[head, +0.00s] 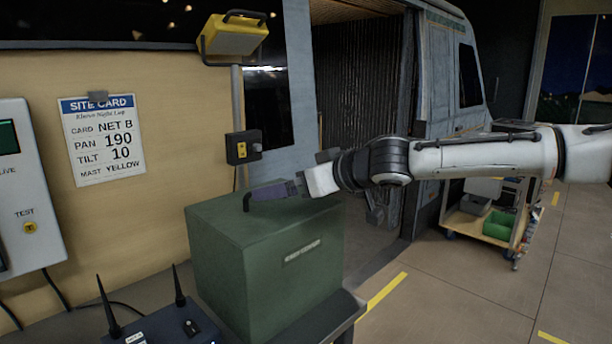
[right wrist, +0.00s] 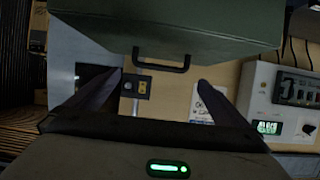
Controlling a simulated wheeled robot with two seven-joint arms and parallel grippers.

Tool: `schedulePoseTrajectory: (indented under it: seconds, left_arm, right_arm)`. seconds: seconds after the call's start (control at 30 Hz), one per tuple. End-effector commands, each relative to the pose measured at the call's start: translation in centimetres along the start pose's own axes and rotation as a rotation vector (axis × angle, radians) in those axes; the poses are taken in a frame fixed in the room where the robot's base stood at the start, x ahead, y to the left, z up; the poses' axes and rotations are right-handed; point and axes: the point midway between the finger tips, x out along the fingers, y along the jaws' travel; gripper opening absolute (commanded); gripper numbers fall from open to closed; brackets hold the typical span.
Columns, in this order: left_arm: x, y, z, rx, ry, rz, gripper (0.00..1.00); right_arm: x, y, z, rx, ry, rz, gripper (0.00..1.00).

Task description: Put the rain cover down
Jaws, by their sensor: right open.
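The rain cover (head: 265,265) is a dark green box shape with a pale label plate on its front face. It stands upright on a dark bench surface (head: 350,305) and also shows upside down at the top of the right wrist view (right wrist: 180,25). Its black handle (head: 247,203) is on top. My right gripper (head: 262,192) is just over the top, close to the handle. In the right wrist view its fingers (right wrist: 160,77) are apart, with the handle (right wrist: 162,68) between the tips and nothing gripped. What is under the cover is hidden. My left gripper is not in view.
A black unit with two antennas (head: 165,322) sits left of the cover. A mast with a yellow lamp (head: 235,36) rises behind it. A site card (head: 102,140) and a control panel (head: 28,200) are on the wall. A trolley (head: 488,220) stands right, beyond open floor.

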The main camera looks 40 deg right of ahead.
Motion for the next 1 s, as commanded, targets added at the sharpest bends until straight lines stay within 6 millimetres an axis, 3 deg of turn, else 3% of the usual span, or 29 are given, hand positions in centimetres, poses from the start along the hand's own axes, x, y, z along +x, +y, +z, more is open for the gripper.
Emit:
schedulePoseTrajectory:
  seconds: [0.1, 0.4, 1.0]
  left_arm:
    - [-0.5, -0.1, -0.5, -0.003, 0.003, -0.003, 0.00]
    - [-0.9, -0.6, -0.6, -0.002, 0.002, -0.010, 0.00]
    - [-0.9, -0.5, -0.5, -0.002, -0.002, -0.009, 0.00]
  right_arm:
    - [-1.7, -0.1, -0.4, 0.004, 0.005, -0.003, 1.00]
    - [-4.1, 0.0, -0.2, 0.001, 0.003, 0.001, 1.00]
    - [-4.9, -0.1, 0.1, 0.001, -0.001, -0.003, 1.00]
